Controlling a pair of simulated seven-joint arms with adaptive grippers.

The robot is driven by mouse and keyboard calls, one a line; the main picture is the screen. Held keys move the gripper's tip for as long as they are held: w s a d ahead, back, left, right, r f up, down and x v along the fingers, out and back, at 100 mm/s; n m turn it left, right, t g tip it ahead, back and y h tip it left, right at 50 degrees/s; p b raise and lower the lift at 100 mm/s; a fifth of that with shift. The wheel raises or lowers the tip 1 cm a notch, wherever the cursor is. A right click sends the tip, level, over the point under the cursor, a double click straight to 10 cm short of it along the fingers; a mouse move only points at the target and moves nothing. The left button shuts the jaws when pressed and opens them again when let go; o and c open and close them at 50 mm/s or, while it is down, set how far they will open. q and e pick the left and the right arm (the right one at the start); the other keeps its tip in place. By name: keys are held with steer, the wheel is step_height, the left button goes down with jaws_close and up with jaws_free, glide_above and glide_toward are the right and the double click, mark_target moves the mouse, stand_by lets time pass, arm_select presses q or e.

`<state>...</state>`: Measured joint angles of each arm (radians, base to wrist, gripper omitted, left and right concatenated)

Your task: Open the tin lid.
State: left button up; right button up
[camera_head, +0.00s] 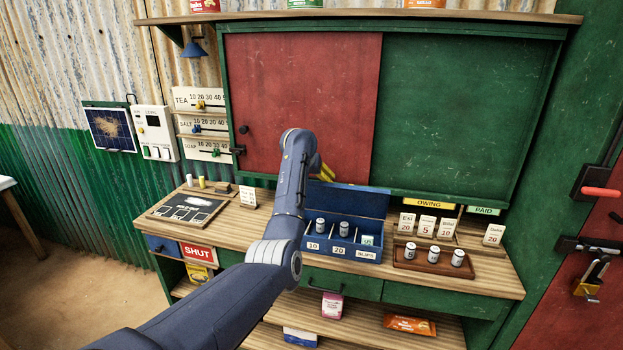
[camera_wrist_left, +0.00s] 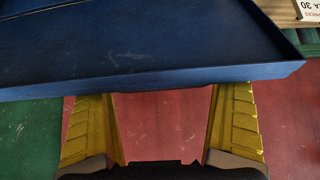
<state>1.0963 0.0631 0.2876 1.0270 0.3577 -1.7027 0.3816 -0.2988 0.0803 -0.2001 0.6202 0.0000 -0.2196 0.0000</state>
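The blue tin (camera_head: 326,250) sits on the wooden counter, its front compartments labelled 10, 20 and slips. Its lid (camera_head: 355,202) stands raised along the back edge, so the inside shows. Two small cylinders stand in the tin, and a slip lies in the right compartment. My left gripper (camera_head: 324,171) is at the lid's upper left, partly hidden behind my own arm. In the left wrist view the yellow fingers (camera_wrist_left: 160,100) are spread with nothing between them. Their tips are at the edge of the blue lid (camera_wrist_left: 150,60); contact is unclear. My right gripper is not in view.
A brown tray (camera_head: 418,268) with several small cylinders stands right of the tin. A dark slate board (camera_head: 187,208) lies at the counter's left. Red (camera_head: 270,90) and green panels rise behind the counter.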

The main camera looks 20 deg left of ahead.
arm_select(q)
steer(key=shift+d, duration=0.15)
steer(key=v, duration=1.2)
